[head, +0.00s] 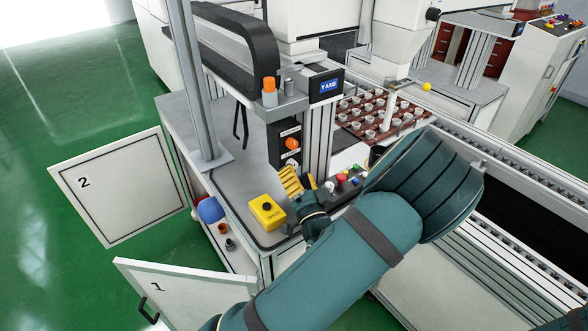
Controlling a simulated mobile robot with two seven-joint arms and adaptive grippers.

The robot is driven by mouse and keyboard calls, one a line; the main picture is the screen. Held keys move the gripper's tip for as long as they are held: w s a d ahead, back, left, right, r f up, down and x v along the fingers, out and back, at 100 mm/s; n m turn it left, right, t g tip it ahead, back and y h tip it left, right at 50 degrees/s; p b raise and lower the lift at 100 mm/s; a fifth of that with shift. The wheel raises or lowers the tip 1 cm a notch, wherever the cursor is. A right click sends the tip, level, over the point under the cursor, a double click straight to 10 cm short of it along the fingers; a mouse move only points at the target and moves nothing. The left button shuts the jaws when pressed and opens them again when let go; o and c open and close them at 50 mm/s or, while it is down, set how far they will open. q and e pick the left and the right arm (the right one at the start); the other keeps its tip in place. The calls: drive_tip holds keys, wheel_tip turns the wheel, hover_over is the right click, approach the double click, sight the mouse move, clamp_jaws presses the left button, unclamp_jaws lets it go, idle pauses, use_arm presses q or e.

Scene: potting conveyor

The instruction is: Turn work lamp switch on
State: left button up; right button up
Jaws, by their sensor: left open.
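A black switch box (283,157) stands upright on the grey work table, against the metal post. An orange rotary knob (292,143) is on its front, with a second, pale control lower down. The labels are too small to read, so I cannot tell which control is the work lamp switch or how it is set. My left gripper (290,178), with yellow fingers, is open just below and in front of this box. I cannot tell whether it touches anything. My left arm hides part of the table edge. My right gripper is not in view.
A yellow button box (267,211) sits left of my left gripper. A panel with a red button (341,178) is to the right. A brown pot tray (384,112) lies behind. Open cabinet doors marked 2 (120,187) and 1 (180,290) stick out at the left.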

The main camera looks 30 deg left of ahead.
use_arm(q)
drive_tip(key=shift+x, duration=1.05)
clamp_jaws()
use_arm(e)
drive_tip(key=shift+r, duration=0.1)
